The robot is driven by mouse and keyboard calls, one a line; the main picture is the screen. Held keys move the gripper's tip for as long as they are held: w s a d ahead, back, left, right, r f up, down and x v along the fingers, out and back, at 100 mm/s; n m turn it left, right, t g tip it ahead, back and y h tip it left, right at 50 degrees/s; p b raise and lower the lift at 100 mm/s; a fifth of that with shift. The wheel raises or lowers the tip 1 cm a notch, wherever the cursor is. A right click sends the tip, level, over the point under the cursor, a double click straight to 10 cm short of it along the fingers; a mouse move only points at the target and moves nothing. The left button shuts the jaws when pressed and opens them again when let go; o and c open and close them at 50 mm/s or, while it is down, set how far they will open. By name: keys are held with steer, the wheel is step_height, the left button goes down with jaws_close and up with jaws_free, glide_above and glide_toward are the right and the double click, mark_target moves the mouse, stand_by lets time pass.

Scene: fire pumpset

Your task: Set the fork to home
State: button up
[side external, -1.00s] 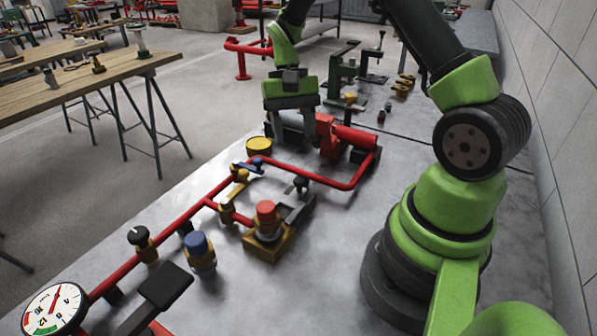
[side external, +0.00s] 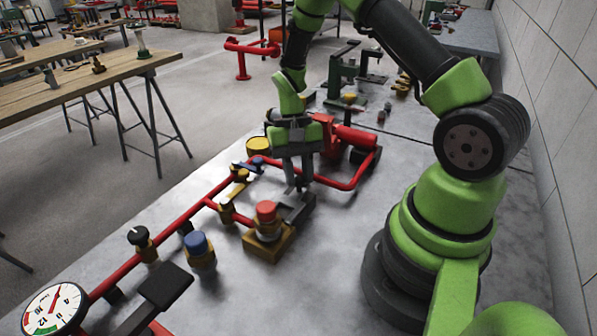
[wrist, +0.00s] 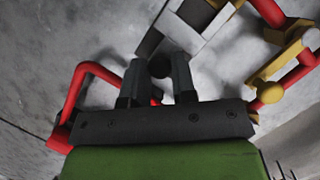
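The fork seems to be the dark grey slotted piece (side external: 293,208) behind the red-capped valve, with a small black knob at its far end. My gripper (side external: 298,183) points down over the knob end. The fingertips partly hide the knob in the side view.
A red pipe (side external: 348,186) loops close behind and right of my gripper. The red-capped valve on its brass block (side external: 268,243) stands in front, with a blue-capped valve (side external: 199,250) and a gauge (side external: 54,308) farther left. The bench (side external: 330,265) is bare at front right.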

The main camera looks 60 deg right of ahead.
jaws_close()
steer(key=shift+a, duration=2.35)
steer(key=o, duration=0.7)
jaws_free()
steer(key=shift+o, duration=0.2)
steer(key=v, duration=1)
